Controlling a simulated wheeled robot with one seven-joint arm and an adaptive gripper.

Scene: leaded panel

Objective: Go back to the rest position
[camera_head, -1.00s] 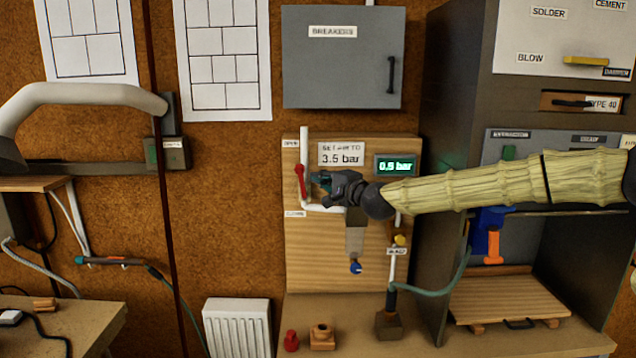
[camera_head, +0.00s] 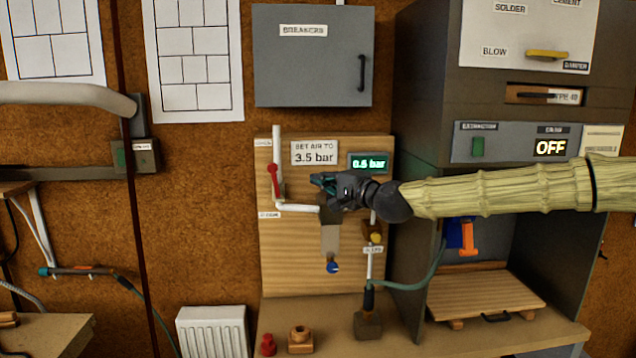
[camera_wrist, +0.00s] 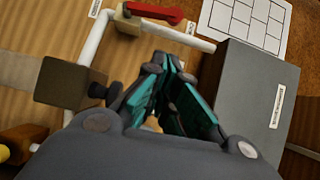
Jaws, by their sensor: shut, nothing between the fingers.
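My gripper (camera_head: 318,181) is shut and empty in the head view. It points left, in front of the wooden air board (camera_head: 285,240), between the red lever (camera_head: 273,180) and the pressure display (camera_head: 368,163), and looks apart from the lever. The display reads 0.5 bar. In the wrist view, the fingertips (camera_wrist: 165,66) come together with nothing held. The red lever (camera_wrist: 155,12) lies beyond them at the top, on white piping.
A grey breaker box (camera_head: 313,60) hangs above. A dark cabinet (camera_head: 425,130) with an OFF display (camera_head: 551,148) stands at right, behind my arm. A blue-knobbed valve (camera_head: 333,267) and a hose stand (camera_head: 368,323) are below my gripper.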

